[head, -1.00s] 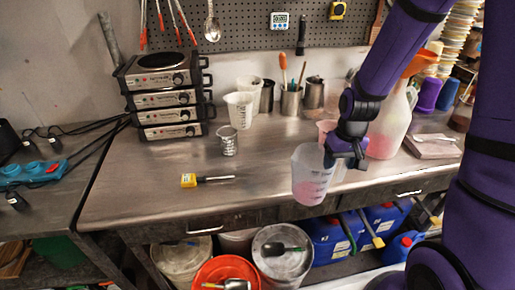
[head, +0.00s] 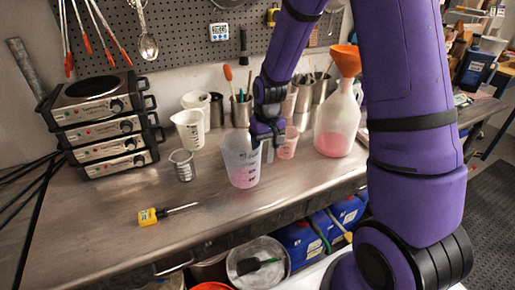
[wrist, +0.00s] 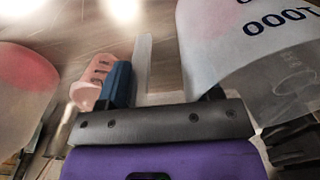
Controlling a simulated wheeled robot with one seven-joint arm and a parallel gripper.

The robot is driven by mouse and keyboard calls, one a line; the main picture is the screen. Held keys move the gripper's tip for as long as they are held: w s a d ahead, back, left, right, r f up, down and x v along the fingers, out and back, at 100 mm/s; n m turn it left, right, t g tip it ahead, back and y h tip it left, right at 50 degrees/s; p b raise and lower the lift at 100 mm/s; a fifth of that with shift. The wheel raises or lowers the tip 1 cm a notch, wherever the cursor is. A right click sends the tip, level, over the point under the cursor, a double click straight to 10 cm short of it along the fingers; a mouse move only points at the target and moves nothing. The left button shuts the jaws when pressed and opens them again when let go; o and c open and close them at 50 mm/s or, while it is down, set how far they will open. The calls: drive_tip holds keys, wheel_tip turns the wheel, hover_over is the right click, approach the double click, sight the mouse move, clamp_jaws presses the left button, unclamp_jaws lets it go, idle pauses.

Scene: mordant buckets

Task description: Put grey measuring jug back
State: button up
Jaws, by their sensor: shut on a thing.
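The grey measuring jug (head: 240,165) is translucent with dark markings and a pinkish tint low down. My gripper (head: 268,137) is shut on it at its right, handle side and holds it upright over the middle of the bench. I cannot tell whether its base touches the bench. In the wrist view the jug (wrist: 262,45) fills the upper right, with a "1000" mark upside down. The grip itself is partly hidden by my fingers.
A pink beaker (head: 288,145) stands just right of my gripper, and a flask with an orange funnel (head: 337,130) further right. A white jug (head: 190,130) and a small clear beaker (head: 183,166) stand left. A yellow-handled tool (head: 150,216) lies in front. The front bench is mostly clear.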

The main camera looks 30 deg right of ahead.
drive_tip(key=shift+w+a+f, duration=0.15)
drive_tip(key=shift+w+f, duration=1.75)
drive_tip(key=shift+w, duration=0.25)
drive_tip(key=shift+f, duration=0.2)
drive_tip(key=o, duration=1.4)
drive_tip(key=shift+c, duration=0.2)
drive_tip(key=shift+r, duration=0.1)
